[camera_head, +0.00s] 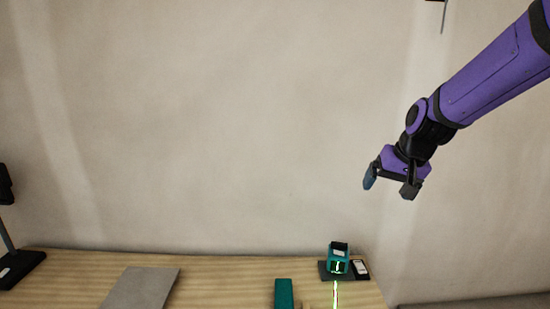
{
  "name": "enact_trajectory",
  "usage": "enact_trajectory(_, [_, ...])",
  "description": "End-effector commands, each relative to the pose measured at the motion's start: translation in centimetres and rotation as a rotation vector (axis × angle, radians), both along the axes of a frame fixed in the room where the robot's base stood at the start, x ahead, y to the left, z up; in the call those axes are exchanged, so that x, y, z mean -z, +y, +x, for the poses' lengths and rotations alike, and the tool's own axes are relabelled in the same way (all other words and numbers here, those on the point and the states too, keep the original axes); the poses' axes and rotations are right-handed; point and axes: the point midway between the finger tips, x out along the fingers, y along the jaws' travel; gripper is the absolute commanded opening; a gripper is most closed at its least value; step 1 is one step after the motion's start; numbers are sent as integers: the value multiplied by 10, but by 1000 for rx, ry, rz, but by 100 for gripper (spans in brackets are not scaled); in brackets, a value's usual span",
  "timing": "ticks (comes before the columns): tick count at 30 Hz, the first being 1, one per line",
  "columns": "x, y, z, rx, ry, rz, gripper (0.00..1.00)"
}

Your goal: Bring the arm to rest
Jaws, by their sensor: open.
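My purple arm (495,72) reaches in from the upper right of the head view. My gripper (388,188) hangs in the air in front of the pale wall, above and to the right of the bench. Its two dark fingers are spread apart with nothing between them. The gripper touches nothing.
A wooden bench (220,275) runs along the bottom. A grey tile (141,288), a teal block (284,294) and a teal laser device (338,262) casting a green line are on it. A dark stand (18,268) is at the left. The space around the gripper is clear.

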Motion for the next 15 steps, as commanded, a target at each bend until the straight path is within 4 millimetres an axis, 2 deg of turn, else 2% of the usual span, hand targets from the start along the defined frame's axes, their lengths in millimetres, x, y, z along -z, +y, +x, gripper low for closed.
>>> enact_trajectory(1, [-10, -4, -12, -5, -9, 3, 89])
enact_trajectory(6, [-36, -12, -50, -32, -24, -1, 89])
enact_trajectory(15, [-68, -24, -121, -73, -53, -38, 89])
